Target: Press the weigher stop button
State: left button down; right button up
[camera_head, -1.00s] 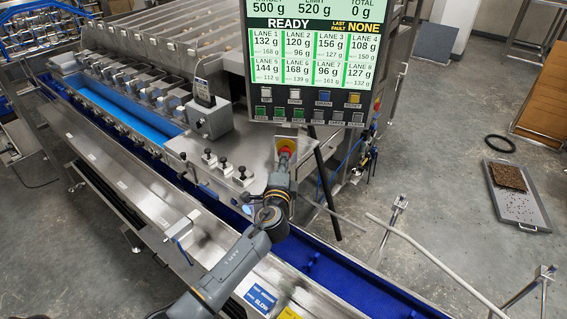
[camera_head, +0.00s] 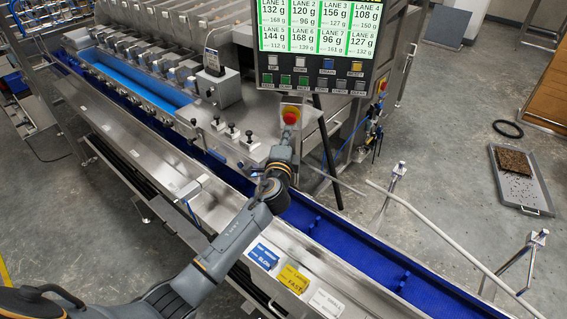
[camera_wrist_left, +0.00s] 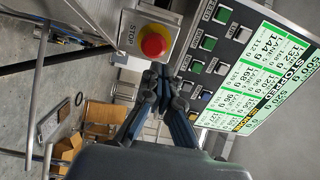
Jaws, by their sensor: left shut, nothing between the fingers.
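The red mushroom stop button (camera_head: 290,115) sits on a box below the weigher's screen, at the machine's near corner. In the left wrist view the red button (camera_wrist_left: 154,42) shows whole, with a yellow surround and the word STOP on its box (camera_wrist_left: 128,30). My left gripper (camera_head: 287,137) is just below the button in the head view. In the wrist view its closed fingertips (camera_wrist_left: 157,70) are empty and close to the button's edge; I cannot tell if they touch. The weigher screen (camera_wrist_left: 262,75) appears to read STOPPED there. My right gripper is not in view.
A row of small coloured panel buttons (camera_head: 315,75) lies under the head-view screen (camera_head: 318,28). Black knobs (camera_head: 232,130) stand on the steel deck left of the stop button. A blue conveyor (camera_head: 350,245) runs below my arm. A tray (camera_head: 520,180) lies on the floor at right.

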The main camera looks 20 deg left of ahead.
pick_arm(q)
jog(key=s+d+b, duration=0.1)
jog(key=s+d, duration=0.1)
jog(key=s, duration=0.8)
jog(key=s+d+b, duration=0.1)
jog(key=s+d, duration=0.2)
jog(key=s, duration=0.8)
jog(key=shift+f, duration=0.4)
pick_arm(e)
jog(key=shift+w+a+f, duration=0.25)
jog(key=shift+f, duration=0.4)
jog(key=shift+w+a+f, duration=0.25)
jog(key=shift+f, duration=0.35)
pick_arm(q)
jog(key=shift+f, duration=0.1)
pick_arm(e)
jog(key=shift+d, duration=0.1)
